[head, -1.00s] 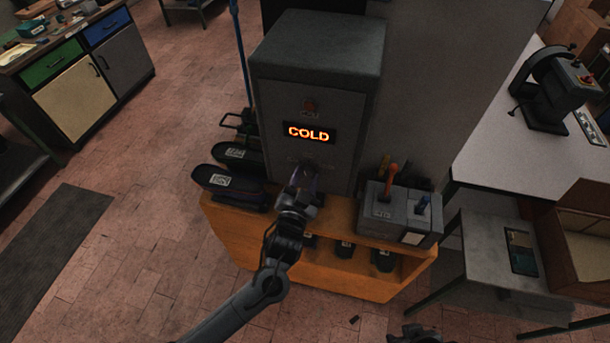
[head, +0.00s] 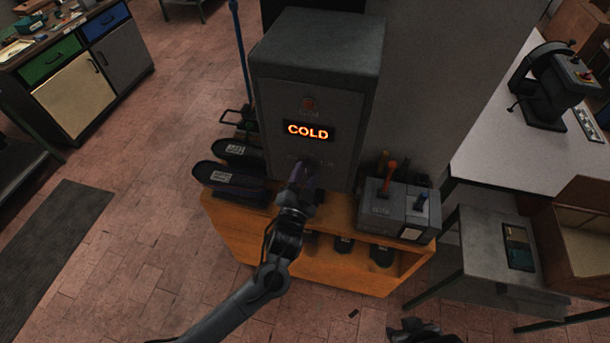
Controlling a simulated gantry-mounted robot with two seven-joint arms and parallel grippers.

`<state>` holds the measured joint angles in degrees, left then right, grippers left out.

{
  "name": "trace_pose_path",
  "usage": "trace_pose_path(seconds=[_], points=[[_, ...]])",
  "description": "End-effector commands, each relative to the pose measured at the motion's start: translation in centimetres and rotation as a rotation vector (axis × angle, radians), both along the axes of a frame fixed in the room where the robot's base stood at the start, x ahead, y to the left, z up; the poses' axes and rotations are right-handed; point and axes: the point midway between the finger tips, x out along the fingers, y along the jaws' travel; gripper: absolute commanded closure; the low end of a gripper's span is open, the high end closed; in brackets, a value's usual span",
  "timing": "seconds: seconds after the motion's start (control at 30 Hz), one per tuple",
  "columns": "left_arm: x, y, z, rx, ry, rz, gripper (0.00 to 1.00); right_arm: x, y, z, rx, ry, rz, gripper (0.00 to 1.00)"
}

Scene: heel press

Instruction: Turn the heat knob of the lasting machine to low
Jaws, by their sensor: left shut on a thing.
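The lasting machine (head: 315,85) is a tall grey cabinet with a lit orange "COLD" display (head: 308,131) and a small reddish lamp above it. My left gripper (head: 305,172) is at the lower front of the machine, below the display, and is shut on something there. The heat knob is hidden behind the gripper, so its setting cannot be read. Of my right arm, only a dark part shows at the bottom edge; it is too unclear to tell its gripper.
The machine stands on an orange wooden bench (head: 345,205). Dark lasts with labels (head: 232,182) lie left of it. A grey box with an orange and a blue lever (head: 392,205) stands right. A white table (head: 500,165) is further right.

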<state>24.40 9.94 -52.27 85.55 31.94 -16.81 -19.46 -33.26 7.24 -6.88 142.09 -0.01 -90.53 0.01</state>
Motion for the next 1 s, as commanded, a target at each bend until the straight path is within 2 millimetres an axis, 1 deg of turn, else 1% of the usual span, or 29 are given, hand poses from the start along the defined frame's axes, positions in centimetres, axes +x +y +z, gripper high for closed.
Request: trace_pose_path(seconds=[0.03,0.17,0.43,0.57,0.67,0.77,1.0], points=[[0.0,0.0,0.0,0.000,0.001,0.001,0.55,0.0,0.0,0.0,0.000,0.000,0.000,0.61],[0.0,0.0,0.0,0.000,0.001,0.001,0.35,0.0,0.0,0.0,0.000,0.000,0.000,0.61],[0.0,0.0,0.0,0.000,0.000,0.000,0.34,0.0,0.1,0.0,0.003,-0.001,-0.002,0.61],[-0.4,0.1,-0.1,0.000,0.001,-0.001,0.34,0.0,0.1,-0.1,0.005,0.000,-0.004,0.61],[-1.3,0.3,-0.2,0.000,0.001,-0.002,0.34,0.0,0.2,-0.3,0.008,0.000,-0.005,0.61],[-2.6,0.7,-0.3,-0.001,0.002,-0.001,0.34,0.0,0.2,-0.6,0.009,-0.001,-0.005,0.61],[-6.7,1.7,-0.3,-0.001,0.002,-0.001,0.34,0.0,0.2,-1.4,0.010,-0.001,-0.006,0.61]])
